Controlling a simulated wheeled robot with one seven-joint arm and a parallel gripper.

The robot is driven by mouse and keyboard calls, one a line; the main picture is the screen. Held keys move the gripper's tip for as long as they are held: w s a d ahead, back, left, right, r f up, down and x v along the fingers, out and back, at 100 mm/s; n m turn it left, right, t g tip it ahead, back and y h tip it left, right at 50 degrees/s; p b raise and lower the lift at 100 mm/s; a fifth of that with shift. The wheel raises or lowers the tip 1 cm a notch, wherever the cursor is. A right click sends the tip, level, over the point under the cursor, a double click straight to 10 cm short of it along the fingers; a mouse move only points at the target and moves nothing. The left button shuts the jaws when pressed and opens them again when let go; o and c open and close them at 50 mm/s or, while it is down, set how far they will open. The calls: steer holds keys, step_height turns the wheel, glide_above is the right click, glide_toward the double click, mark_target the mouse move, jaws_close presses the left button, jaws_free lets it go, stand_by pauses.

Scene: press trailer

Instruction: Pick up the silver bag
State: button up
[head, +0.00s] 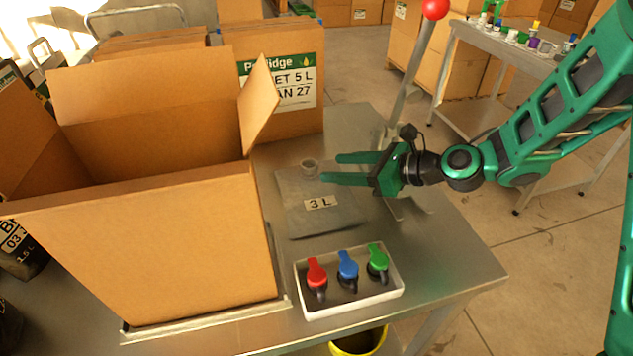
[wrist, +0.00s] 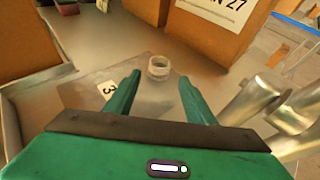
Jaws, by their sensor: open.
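The silver bag (head: 318,217) lies flat on the metal table, with a "3 L" label on it and a round spout (head: 309,166) at its far end. In the wrist view the bag (wrist: 150,106) shows between and beyond my fingers, its spout (wrist: 159,67) just past the fingertips and its label to the left. My gripper (head: 338,168) is open, with nothing between its fingers. In the head view it comes from the right, its green fingers pointing left beside the spout. I cannot tell how high it is above the bag. My gripper body hides the bag's near part in the wrist view.
A large open cardboard box (head: 150,245) stands left of the bag. A white tray (head: 348,308) with red, blue and green taps is in front of it. A metal lever with a red knob (head: 436,8) rises behind my gripper. A closed carton (head: 292,125) stands behind.

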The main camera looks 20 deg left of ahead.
mark_target(317, 167)
steer(key=shift+x, duration=3.25)
steer(key=shift+r, duration=0.1)
steer(key=shift+c, duration=0.3)
steer(key=c, duration=0.9)
